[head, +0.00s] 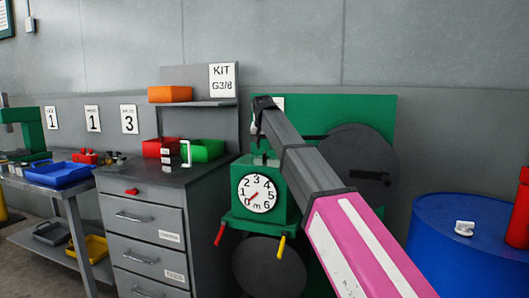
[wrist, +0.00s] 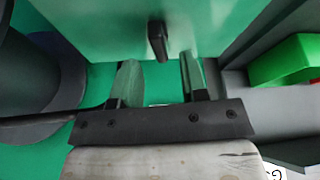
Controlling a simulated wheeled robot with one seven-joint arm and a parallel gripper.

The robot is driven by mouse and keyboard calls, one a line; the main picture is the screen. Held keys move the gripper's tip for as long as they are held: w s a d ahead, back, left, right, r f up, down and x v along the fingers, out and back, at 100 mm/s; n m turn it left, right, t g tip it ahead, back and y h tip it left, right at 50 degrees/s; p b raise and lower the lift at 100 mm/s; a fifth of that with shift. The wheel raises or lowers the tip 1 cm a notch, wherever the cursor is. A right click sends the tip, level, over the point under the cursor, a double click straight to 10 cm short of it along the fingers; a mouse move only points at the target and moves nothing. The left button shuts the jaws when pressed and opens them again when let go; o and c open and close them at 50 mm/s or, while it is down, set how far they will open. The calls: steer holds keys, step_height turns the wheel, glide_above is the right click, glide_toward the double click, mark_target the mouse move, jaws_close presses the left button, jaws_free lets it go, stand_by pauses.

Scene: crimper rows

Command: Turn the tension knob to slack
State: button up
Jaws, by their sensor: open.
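A dark, elongated knob-like part (wrist: 157,42) stands out from a green panel in the wrist view. I cannot read any slack mark or label by it, so I cannot tell its setting. My gripper (wrist: 161,79) is open, with its two fingers apart below this part in the picture and nothing visible between them. In the head view my gripper (head: 256,124) is at the far end of my arm, in front of the green back panel (head: 310,112). The knob-like part cannot be made out there.
A green machine with a numbered dial (head: 257,193) has a red lever (head: 220,234) and a yellow lever (head: 281,246). A dark disc (head: 357,165) is behind my arm. A grey drawer cabinet (head: 150,228) stands left; a blue drum (head: 460,245) stands right.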

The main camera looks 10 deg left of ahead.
mark_target(265, 152)
steer(key=shift+x, duration=1.65)
jaws_close()
